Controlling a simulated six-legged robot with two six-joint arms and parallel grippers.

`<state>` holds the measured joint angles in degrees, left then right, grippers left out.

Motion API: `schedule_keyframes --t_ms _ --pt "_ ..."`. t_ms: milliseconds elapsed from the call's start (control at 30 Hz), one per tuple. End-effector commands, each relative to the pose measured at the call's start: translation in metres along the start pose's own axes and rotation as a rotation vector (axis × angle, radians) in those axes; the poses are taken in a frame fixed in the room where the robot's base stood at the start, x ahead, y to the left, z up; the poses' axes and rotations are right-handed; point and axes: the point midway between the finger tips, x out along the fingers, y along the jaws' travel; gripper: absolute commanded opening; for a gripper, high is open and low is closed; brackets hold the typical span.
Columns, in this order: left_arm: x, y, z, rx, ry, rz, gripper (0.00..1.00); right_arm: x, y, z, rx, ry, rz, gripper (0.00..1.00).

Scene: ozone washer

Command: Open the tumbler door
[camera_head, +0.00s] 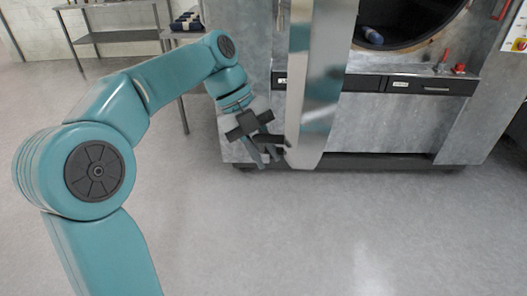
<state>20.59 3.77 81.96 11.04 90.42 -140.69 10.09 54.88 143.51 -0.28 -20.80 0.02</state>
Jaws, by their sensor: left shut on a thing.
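The tumbler door (318,85) is a tall shiny metal panel that stands swung out from the grey washer, seen nearly edge-on. To its right the round dark drum opening (408,22) is partly in view, with a blue and white item (371,35) inside. My left gripper (274,152) is at the lower left edge of the door, shut on the door there. The exact contact is small and partly hidden by the fingers. My right gripper is not in view.
The washer's grey front (405,122) has dark drawer strips and red knobs (459,68). The grey floor in front is clear.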

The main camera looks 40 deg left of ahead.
Motion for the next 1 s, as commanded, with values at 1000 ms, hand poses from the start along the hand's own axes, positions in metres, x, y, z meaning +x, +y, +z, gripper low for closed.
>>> schedule_keyframes --t_ms 1000 --pt "-0.0026 -0.0015 0.0004 0.002 0.0 0.0 0.29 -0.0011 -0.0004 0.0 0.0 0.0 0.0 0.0"
